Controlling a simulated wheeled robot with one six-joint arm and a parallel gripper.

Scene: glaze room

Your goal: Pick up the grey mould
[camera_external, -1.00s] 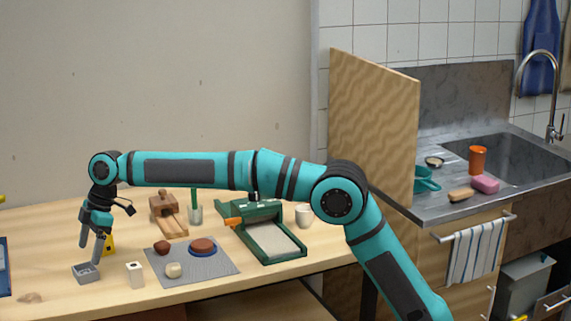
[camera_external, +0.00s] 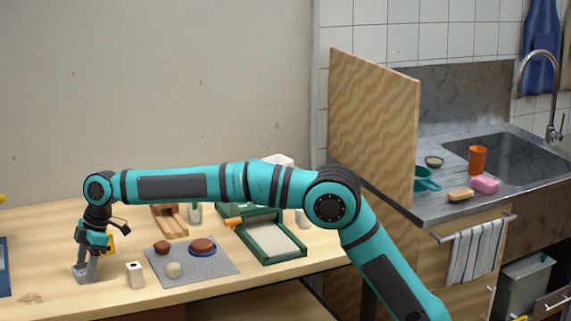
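The grey mould (camera_external: 81,275), a small grey box-like piece, sits on the wooden table at the left. My gripper (camera_external: 88,262) points down at it from above, with its fingertips at or over the mould. The fingers overlap the mould and partly hide it. I cannot tell whether they touch it or how far apart they are.
A white block with a dark hole (camera_external: 135,275) stands close to the right of the mould. A grey mat (camera_external: 216,266) holds several lumps. A yellow item (camera_external: 110,243) is just behind my gripper. A green-framed press (camera_external: 270,252) is further right. The table front is clear.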

